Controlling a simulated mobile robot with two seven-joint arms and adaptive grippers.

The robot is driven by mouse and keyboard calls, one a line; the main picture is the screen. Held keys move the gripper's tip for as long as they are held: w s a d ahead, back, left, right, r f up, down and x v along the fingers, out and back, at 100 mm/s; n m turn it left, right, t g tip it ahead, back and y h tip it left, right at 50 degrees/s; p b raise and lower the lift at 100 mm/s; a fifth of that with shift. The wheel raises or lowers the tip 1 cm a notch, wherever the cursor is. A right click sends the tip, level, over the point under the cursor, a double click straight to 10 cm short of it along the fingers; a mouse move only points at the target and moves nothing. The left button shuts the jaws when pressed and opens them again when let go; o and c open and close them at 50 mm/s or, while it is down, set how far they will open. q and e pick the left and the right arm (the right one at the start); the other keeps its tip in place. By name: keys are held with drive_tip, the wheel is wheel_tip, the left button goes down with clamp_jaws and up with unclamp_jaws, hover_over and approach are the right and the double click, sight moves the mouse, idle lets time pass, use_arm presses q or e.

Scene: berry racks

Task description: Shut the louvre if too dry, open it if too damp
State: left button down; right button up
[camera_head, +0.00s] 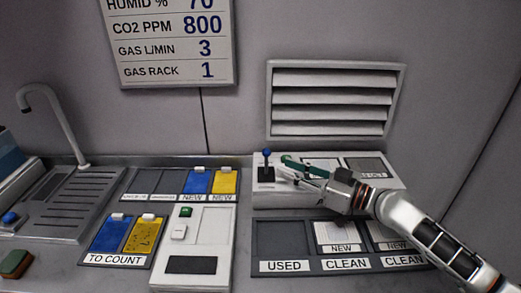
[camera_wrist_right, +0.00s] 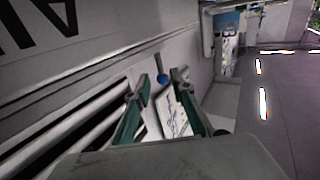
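The louvre (camera_head: 330,101) is a grey wall vent with several slats. Dark gaps show between its slats in both views, including the right wrist view (camera_wrist_right: 85,125). Below it, a small lever with a blue knob (camera_head: 266,153) stands on a white panel (camera_head: 270,199). The knob also shows in the right wrist view (camera_wrist_right: 161,79). My right gripper (camera_head: 283,166) is open, its green-padded fingers pointing at the lever. The knob shows between the fingertips in the wrist view; contact cannot be told. The wall sign (camera_head: 168,42) shows a humidity line reading about 70, cut by the frame top.
Labelled trays marked USED and CLEAN (camera_head: 285,267) lie in front of the lever panel. A TO COUNT tray (camera_head: 115,261) with blue and yellow cards and a white device (camera_head: 222,225) stand left. A sink (camera_head: 60,205) with a tap is at far left.

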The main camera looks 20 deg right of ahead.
sight(267, 157)
drive_tip(key=shift+w+a+r, duration=0.25)
drive_tip(key=shift+w+a, duration=0.1)
drive_tip(key=shift+w, duration=0.2)
drive_tip(key=p+x, duration=0.2)
drive_tip(key=x, duration=0.3)
drive_tip(key=shift+a, duration=0.1)
drive_tip(key=shift+w+a, duration=0.35)
drive_tip(key=shift+w, duration=0.1)
drive_tip(key=shift+w+a+f, duration=0.1)
drive_tip(key=shift+f, duration=0.1)
clamp_jaws()
